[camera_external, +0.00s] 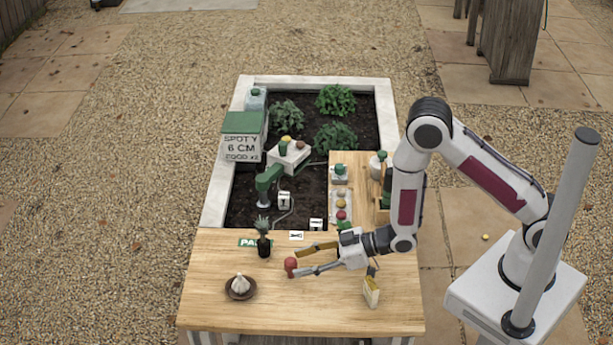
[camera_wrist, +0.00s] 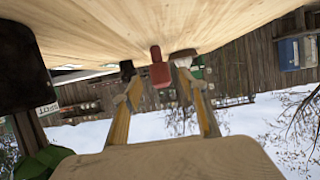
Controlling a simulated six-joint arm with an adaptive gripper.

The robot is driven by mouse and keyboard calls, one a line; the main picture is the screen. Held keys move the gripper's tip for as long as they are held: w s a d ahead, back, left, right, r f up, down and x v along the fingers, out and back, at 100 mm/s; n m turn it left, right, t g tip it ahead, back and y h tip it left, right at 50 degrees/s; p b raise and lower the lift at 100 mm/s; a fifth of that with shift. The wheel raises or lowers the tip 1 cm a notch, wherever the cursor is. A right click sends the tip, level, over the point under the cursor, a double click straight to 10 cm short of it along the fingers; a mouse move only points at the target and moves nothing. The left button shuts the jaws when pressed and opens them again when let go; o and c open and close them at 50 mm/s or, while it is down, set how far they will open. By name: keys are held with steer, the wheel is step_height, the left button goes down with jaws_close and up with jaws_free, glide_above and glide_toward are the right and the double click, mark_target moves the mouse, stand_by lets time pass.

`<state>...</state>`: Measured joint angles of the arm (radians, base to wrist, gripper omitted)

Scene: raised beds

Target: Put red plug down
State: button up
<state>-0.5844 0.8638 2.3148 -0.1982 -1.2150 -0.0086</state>
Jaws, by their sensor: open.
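The red plug (camera_external: 290,265) stands on the wooden table, near its middle. In the wrist view the red plug (camera_wrist: 158,70) hangs from the table at the top, as this view is upside down. My gripper (camera_external: 296,263) reaches in from the right, low over the table, with its two fingers spread. In the wrist view my gripper (camera_wrist: 160,88) shows the fingers apart on either side of the red plug. The plug lies at or just beyond the fingertips. I cannot tell whether a finger touches it.
A small dark potted plant (camera_external: 264,243) stands behind the plug. A brown dish (camera_external: 241,288) with a garlic-like bulb is to its left. A yellowish packet (camera_external: 371,291) stands to the right. The front middle of the table (camera_external: 300,310) is clear.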

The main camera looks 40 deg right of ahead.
steer(key=shift+x, duration=1.05)
steer(key=c, duration=1.2)
steer(key=shift+o, duration=0.2)
steer(key=shift+r, duration=0.15)
step_height(320, 180, up, 10)
